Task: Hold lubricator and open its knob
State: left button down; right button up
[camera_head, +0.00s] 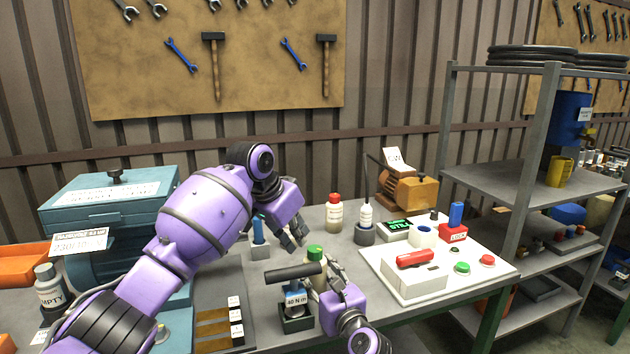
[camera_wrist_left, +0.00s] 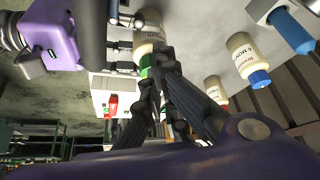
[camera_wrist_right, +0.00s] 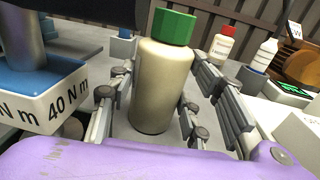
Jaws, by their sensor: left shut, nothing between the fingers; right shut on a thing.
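The lubricator, a cream bottle (camera_wrist_right: 158,88) with a green knob-like cap (camera_wrist_right: 173,27), stands upright between the fingers of my right gripper (camera_wrist_right: 150,112). In the head view the bottle (camera_head: 316,273) is partly hidden by my right gripper (camera_head: 330,277), which is shut on its body. The green cap (camera_head: 314,252) is on the bottle. My left gripper (camera_head: 298,242) is shut and empty, pointing down just above and left of the cap. In the left wrist view, its closed fingers (camera_wrist_left: 160,65) partly cover the green cap (camera_wrist_left: 145,68); contact cannot be told.
A torque tool (camera_head: 293,272) on a stand marked 40 N m is close left of the bottle. Behind are a red-capped bottle (camera_head: 334,213) and a white dropper bottle (camera_head: 366,219). A white panel (camera_head: 470,283) with buttons lies to the right.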

pick_arm(q)
jog(key=shift+f, duration=1.55)
jog(key=shift+w+d+r, duration=0.1)
jog(key=shift+w+d, duration=0.1)
jog(key=shift+d, duration=0.45)
jog(key=shift+s+d, duration=0.65)
jog(key=shift+s, duration=0.1)
jog(key=shift+s+a, duration=0.1)
dwell(0.4)
send_near(314, 260)
jog(key=shift+w+d, duration=0.8)
jog(key=shift+r, duration=0.5)
